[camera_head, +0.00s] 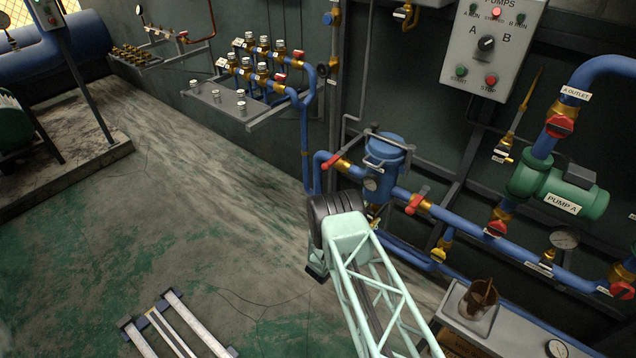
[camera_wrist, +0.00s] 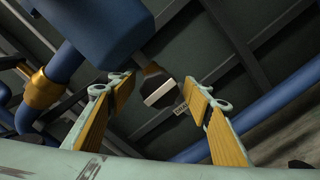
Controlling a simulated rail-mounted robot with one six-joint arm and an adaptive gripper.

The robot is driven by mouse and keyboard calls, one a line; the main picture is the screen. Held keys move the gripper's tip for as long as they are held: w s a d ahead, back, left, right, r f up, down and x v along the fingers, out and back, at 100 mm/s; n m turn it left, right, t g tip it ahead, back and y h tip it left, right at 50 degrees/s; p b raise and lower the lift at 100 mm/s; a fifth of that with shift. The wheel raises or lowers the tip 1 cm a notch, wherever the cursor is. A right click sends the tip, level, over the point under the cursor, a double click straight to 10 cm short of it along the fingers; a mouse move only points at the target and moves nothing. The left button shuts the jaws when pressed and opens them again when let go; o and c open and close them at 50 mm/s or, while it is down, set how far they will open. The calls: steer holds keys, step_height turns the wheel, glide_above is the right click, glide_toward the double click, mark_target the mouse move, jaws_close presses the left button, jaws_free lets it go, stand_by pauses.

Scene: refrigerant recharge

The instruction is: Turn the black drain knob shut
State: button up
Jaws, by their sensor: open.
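In the wrist view, the black drain knob (camera_wrist: 155,74) with a pale end face (camera_wrist: 159,93) sits below the blue filter vessel (camera_wrist: 100,25), on a short stem. My gripper (camera_wrist: 158,82) is open, with one yellow-padded finger on each side of the knob. Gaps show between the knob and both fingers; how deep the knob lies between them is hard to tell. A small tag (camera_wrist: 181,109) hangs near the right fingertip. In the head view, the vessel (camera_head: 383,155) stands on the blue pipe line; my arm hides the knob and my fingers there.
Red-handled valves (camera_head: 416,200) flank the vessel on the blue pipe. The green pump A (camera_head: 560,190) and a control panel (camera_head: 492,45) are to the right. A bench (camera_head: 455,318) stands at the lower right. The floor (camera_head: 200,220) to the left is largely open.

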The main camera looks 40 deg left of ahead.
steer(key=shift+r+n+p, duration=0.1)
steer(key=shift+n+p, duration=0.95)
steer(key=shift+n, duration=1.95)
steer(key=shift+a+n+p, duration=0.15)
steer(key=shift+n+p, duration=1.35)
steer(key=shift+n, duration=1.3)
